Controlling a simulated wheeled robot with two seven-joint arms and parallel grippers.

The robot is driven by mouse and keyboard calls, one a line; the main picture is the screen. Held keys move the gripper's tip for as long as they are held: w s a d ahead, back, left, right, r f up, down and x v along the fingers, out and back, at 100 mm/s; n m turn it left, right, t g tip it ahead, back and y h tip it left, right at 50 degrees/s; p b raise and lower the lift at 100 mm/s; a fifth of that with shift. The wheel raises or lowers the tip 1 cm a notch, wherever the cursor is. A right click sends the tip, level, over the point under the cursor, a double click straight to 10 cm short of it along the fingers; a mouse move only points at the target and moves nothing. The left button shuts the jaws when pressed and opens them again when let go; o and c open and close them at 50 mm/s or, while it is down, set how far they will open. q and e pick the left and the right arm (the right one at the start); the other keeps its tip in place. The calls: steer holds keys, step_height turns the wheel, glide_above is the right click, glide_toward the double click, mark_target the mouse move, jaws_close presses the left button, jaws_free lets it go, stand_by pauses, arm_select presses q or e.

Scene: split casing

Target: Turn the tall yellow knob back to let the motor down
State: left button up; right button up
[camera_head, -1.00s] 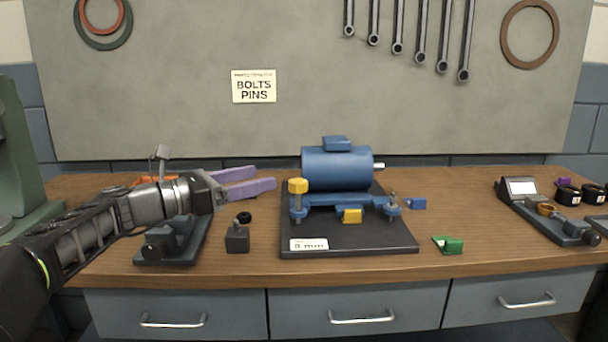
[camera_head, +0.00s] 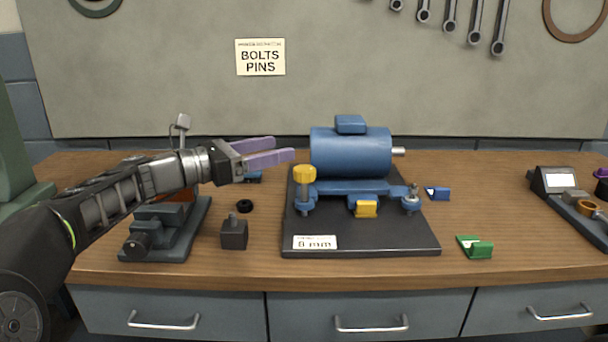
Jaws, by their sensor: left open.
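The tall yellow knob (camera_head: 305,174) stands upright on a bolt at the left front foot of the blue motor (camera_head: 350,152). The motor sits on a blue base on a dark plate (camera_head: 365,238) with a white label at its front left. My left gripper (camera_head: 284,149) comes in from the left with two purple fingers apart and nothing between them. Its fingertips are just left of the motor and a little above and left of the knob, apart from it in the picture. My right gripper is out of view.
A yellow block (camera_head: 366,209) lies at the motor base's front. A blue block (camera_head: 438,193) and a green block (camera_head: 476,247) lie right of the plate. A vise (camera_head: 165,230), a dark block (camera_head: 234,234) and a black ring (camera_head: 244,206) are at left.

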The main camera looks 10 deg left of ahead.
mark_target(295, 176)
arm_select(q)
step_height(295, 176, down, 7)
steer(key=shift+r+b, duration=0.1)
steer(key=shift+b, duration=0.95)
steer(key=x, duration=0.7)
steer(key=shift+w+d, duration=0.2)
steer(key=c, duration=1.4)
